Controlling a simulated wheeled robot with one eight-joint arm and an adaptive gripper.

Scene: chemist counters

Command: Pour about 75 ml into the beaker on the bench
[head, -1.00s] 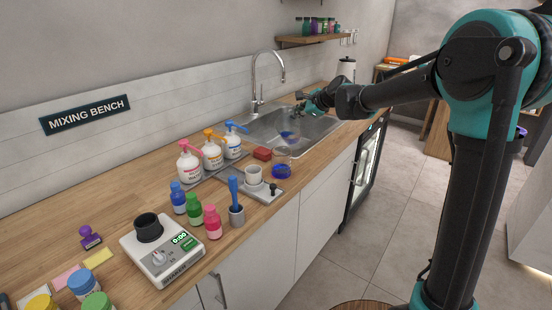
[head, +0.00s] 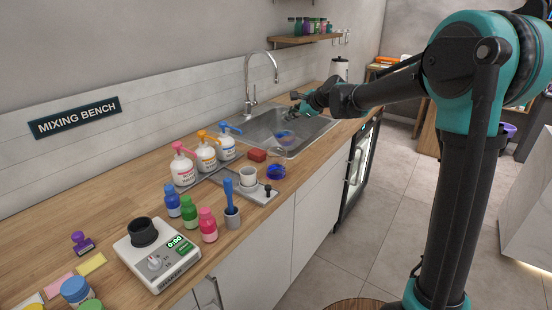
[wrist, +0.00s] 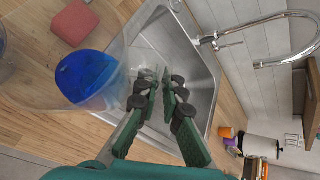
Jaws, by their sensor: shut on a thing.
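My gripper (wrist: 158,88) is shut on a clear glass vessel (head: 286,141), held over the counter by the sink's near edge. In the head view the vessel shows a faint blue patch and seems tilted, though its outline is hard to read. Below it, a clear beaker with deep blue liquid (head: 275,172) stands on the bench. In the wrist view blue liquid (wrist: 85,75) shows through clear glass left of the fingers; I cannot tell which vessel holds it. The beaker's markings and liquid level are not readable.
A red block (head: 257,155) lies beside the beaker. Pump bottles (head: 206,155) stand to the left. The sink (head: 305,128) and tap (head: 248,80) are behind.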

